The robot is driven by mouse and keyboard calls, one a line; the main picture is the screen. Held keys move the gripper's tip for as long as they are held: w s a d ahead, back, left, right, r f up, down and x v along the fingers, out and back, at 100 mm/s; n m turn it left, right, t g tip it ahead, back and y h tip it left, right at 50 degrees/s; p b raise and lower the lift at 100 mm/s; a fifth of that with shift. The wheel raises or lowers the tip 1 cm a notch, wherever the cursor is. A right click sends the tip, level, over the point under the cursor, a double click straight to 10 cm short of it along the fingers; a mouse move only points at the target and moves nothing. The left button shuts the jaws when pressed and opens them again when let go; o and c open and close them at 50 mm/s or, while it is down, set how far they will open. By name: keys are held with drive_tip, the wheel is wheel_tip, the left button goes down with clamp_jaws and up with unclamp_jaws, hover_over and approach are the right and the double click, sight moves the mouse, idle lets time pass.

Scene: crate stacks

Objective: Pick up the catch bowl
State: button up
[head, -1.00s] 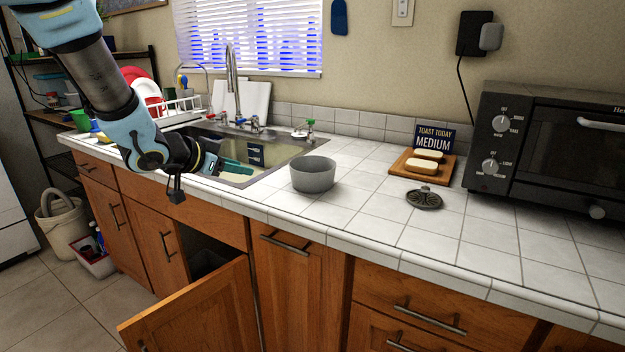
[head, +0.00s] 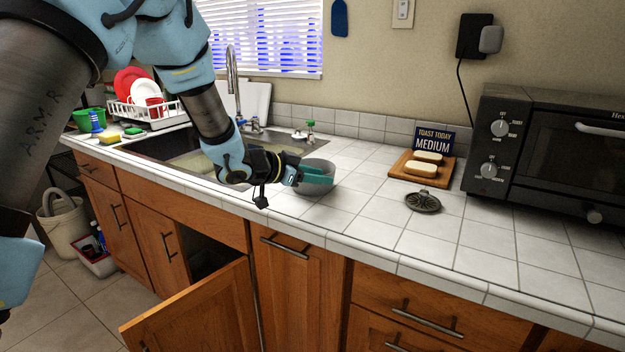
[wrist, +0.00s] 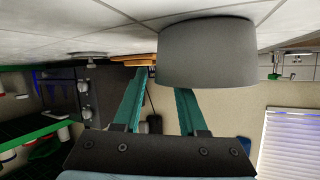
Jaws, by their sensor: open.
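The catch bowl, a plain grey round bowl (head: 316,190), stands upright on the white tiled counter, right of the sink. My gripper (head: 318,177) is at the bowl, its teal fingers covering part of the bowl's side in the head view. In the wrist view, which is upside down, the bowl (wrist: 207,55) fills the upper middle. The two teal fingers of my gripper (wrist: 158,82) are apart there. One passes left of the bowl, and the tip of the other is hidden behind the bowl's wall. I cannot tell whether either finger touches it.
A dark round drain strainer (head: 423,201) and a wooden board (head: 416,169) with soap-like bars lie to the right, by a sign (head: 434,140). A toaster oven (head: 550,150) stands far right. The sink (head: 165,147) is left. A cabinet door (head: 195,310) hangs open below.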

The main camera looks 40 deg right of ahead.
drive_tip(key=shift+d+f, duration=0.25)
drive_tip(key=shift+d, duration=0.4)
drive_tip(key=shift+c, duration=0.3)
clamp_jaws()
